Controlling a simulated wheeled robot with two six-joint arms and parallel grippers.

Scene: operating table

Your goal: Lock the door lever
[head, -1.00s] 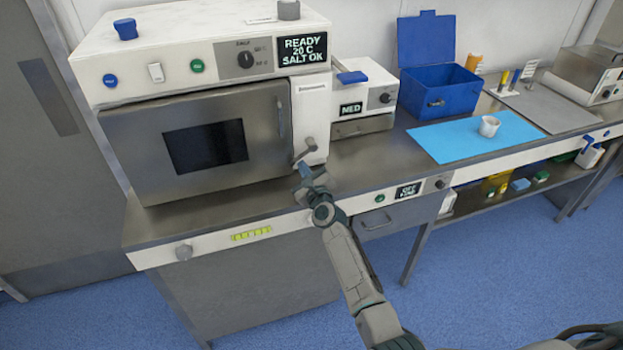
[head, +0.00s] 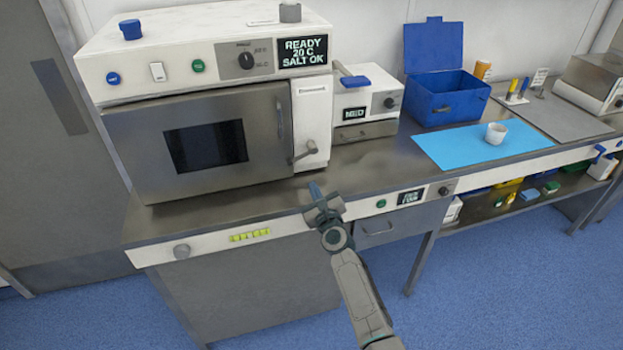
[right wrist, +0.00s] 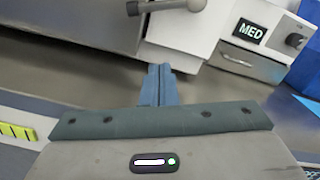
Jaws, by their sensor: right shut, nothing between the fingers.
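The door lever (head: 303,154) is a grey handle on the white panel (head: 311,110) at the right edge of the oven-like machine's steel door (head: 150,150). It slants down to the left from its pivot. The door looks closed. My right gripper (head: 315,188) is shut and empty, below and in front of the lever, apart from it, over the counter's front edge. In the right wrist view, the shut fingers (right wrist: 158,72) point toward the machine, and the lever (right wrist: 165,7) shows at the top edge, partly cut off. My left gripper is not in view.
The machine's display (head: 303,50) reads READY, 20 C, SALT OK. A small MED unit (head: 365,110) stands right of it. Further right are a blue box (head: 445,98), a blue mat (head: 455,152) and a white cup (head: 496,133). The steel counter (head: 380,165) before the MED unit is clear.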

